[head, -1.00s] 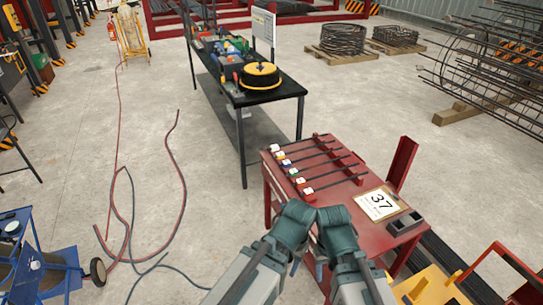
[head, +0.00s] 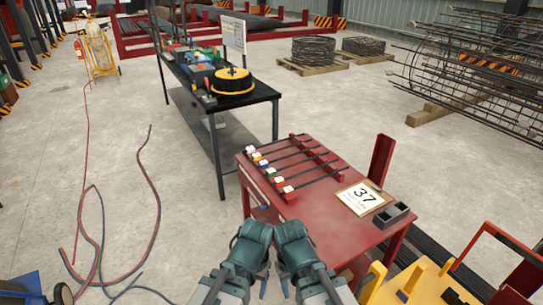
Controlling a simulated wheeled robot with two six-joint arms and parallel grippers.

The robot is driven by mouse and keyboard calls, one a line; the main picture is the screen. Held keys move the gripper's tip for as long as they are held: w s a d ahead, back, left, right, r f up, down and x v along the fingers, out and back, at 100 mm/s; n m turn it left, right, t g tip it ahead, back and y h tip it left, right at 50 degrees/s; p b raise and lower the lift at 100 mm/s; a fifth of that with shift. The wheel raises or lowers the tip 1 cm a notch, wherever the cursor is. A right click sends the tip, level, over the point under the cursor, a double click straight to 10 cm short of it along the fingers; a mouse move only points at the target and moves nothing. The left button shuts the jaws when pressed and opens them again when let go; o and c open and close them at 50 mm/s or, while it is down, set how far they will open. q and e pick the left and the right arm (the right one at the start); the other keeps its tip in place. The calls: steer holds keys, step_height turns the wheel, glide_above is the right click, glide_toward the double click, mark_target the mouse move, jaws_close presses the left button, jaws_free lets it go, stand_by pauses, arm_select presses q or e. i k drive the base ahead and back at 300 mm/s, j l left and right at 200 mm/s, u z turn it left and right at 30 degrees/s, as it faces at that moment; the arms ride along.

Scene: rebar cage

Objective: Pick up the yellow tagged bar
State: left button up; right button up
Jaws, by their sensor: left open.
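Several dark bars with small coloured tags lie side by side across a red rack on the red table (head: 330,222). Their tags sit at the left ends and look white, blue, yellow, green and red. The yellow tagged bar (head: 264,163) seems to lie among the middle ones; its tag is too small to be sure. My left gripper (head: 264,284) is open and points down at the bottom of the view, in front of the table and away from the bars. My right gripper (head: 284,288) is close beside it, mostly hidden by its own arm; its jaws cannot be made out.
A black workbench (head: 243,98) stands behind to the left. A yellow and red stand (head: 432,287) is at lower right. Hoses lie on the floor at left.

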mark_target(256, 157)
steer(key=k+j+z, duration=0.1)
steer(key=z, duration=0.3)
steer(key=k+z, duration=0.1)
steer(key=z, duration=0.25)
steer(key=k+z, duration=0.15)
steer(key=z, duration=0.25)
steer(key=k+z, duration=0.1)
steer(key=z, duration=0.25)
steer(key=u, duration=1.4)
steer(key=i+j+z, duration=0.1)
steer(key=i+j, duration=0.2)
steer(key=i+j+z, duration=0.1)
steer(key=i+j, duration=0.25)
steer(key=i+j+z, duration=0.1)
steer(key=i+j, duration=0.25)
steer(key=i+j+z, duration=0.1)
steer(key=i+j, duration=0.25)
steer(key=i+j+z, duration=0.1)
steer(key=i+j, duration=0.5)
steer(key=j, duration=0.3)
steer(key=i+j+z, duration=0.15)
steer(key=i+j, duration=0.15)
steer(key=i+j+z, duration=0.1)
steer(key=i+j, duration=0.2)
steer(key=j, duration=0.3)
